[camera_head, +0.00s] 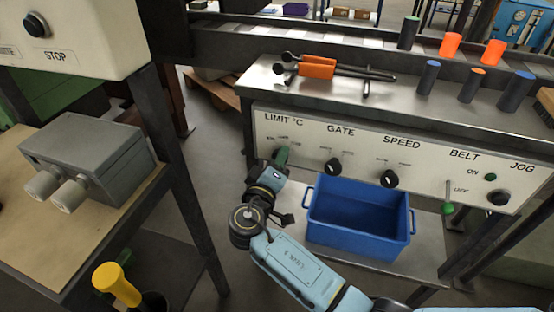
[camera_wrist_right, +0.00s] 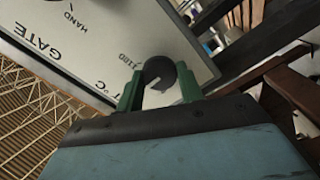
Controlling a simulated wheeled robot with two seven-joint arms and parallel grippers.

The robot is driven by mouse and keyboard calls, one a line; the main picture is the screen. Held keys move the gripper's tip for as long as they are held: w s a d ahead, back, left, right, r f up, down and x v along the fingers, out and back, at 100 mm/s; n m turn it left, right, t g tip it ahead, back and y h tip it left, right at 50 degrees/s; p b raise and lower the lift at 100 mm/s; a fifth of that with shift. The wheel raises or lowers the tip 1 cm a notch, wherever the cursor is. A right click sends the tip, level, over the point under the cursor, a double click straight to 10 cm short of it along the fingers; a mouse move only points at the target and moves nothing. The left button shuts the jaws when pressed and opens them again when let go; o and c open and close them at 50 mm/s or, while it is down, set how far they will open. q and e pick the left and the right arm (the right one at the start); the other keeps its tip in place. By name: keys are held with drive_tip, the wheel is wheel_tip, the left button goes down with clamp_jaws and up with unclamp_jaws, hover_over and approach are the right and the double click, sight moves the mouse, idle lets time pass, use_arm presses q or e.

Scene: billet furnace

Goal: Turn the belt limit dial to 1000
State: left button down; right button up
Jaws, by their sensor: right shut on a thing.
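The white control panel (camera_head: 345,138) has a dial under the label "LIMIT °C" at its left end. My right gripper (camera_head: 281,157) is at this dial, its green fingers against the panel face. In the right wrist view the round black limit dial (camera_wrist_right: 158,70) sits between the two green fingers, which are shut on it. Part of a printed number beginning with 10 shows beside the dial there. The fingers hide most of the dial in the head view, and I cannot read its setting. My left gripper is not in view.
A gate knob (camera_head: 333,167) and a speed knob (camera_head: 389,178) are to the right on the panel. A blue bin (camera_head: 358,212) stands below them, close to my right arm. Orange-handled tongs (camera_head: 318,68) lie on the shelf above. A grey box (camera_head: 85,150) is on the left table.

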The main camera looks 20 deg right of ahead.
drive_tip(key=o, duration=1)
drive_tip(key=shift+s, duration=0.1)
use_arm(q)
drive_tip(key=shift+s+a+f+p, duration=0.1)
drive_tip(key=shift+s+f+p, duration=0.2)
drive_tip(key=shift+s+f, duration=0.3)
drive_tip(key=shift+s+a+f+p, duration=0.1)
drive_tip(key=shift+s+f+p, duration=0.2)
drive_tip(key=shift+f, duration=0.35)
use_arm(e)
drive_tip(key=v, duration=1.3)
drive_tip(key=shift+a, duration=0.2)
